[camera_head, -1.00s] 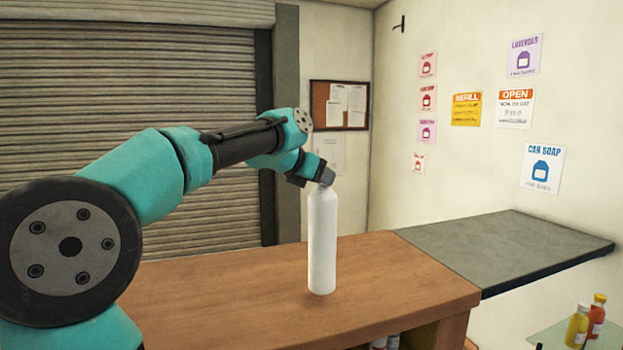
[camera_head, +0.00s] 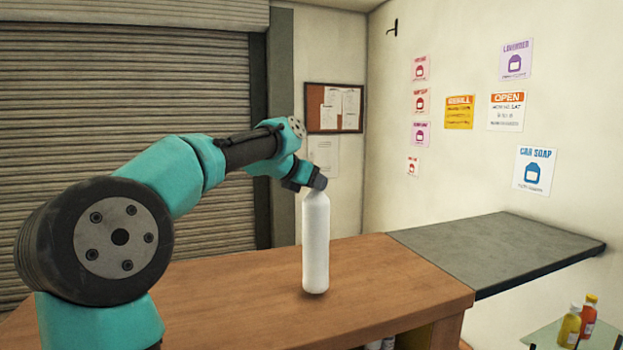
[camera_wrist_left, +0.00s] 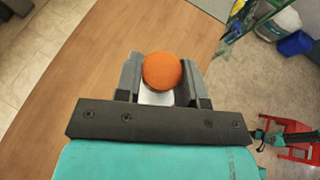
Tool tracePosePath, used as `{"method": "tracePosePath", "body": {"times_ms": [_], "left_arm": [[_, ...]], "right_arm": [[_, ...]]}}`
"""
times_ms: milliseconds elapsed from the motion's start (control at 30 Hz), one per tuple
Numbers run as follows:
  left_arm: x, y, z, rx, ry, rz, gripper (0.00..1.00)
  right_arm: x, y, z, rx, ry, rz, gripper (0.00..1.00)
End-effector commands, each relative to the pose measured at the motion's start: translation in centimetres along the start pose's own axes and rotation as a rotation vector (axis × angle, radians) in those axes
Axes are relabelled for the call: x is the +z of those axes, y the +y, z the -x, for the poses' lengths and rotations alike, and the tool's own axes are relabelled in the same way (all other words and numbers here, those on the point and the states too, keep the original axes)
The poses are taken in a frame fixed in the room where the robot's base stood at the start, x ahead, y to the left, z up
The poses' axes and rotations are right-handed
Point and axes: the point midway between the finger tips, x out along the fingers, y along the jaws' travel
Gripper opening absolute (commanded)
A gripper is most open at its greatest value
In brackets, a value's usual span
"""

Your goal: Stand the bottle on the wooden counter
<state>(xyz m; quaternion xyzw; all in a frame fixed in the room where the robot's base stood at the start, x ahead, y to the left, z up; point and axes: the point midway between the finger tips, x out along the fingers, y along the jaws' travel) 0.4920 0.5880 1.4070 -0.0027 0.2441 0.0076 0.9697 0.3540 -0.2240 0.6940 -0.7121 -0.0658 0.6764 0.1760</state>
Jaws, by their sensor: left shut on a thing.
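The bottle (camera_head: 315,245) is tall and white, and it is upright over the wooden counter (camera_head: 225,290) in the head view. Its base shows against the counter top, with a faint shadow there; I cannot tell for certain whether it touches. My left gripper (camera_head: 317,184) is shut on the bottle's top end. In the left wrist view the bottle's orange cap (camera_wrist_left: 162,71) sits between the two fingers (camera_wrist_left: 162,85), with a bit of white body below it. My right gripper is not in view.
A grey counter section (camera_head: 495,250) joins the wooden counter on the right. A glass shelf (camera_head: 590,340) at lower right holds a yellow bottle (camera_head: 570,327) and a red bottle (camera_head: 588,316). The counter top around the bottle is clear.

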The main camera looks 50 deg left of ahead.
Motion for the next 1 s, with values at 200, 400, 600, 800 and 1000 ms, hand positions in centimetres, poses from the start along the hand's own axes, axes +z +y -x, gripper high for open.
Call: {"method": "tracePosePath", "body": {"times_ms": [200, 400, 600, 800, 1000], "left_arm": [[-1.3, -0.7, -1.6, -0.01, -0.004, -0.007, 0.0], [-1.6, -0.8, -1.8, -0.011, -0.005, -0.01, 0.0], [-1.6, -0.8, -1.9, -0.011, -0.005, -0.009, 0.0], [-1.9, -0.8, -2.1, -0.013, -0.001, -0.009, 0.46], [-1.9, -0.8, -2.1, -0.013, -0.001, -0.009, 0.62]], "right_arm": [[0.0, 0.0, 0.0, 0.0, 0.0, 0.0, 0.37], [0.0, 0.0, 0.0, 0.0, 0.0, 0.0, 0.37], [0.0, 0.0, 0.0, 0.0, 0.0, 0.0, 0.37], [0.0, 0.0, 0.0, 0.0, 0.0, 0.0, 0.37], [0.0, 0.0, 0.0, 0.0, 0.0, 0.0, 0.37]]}}
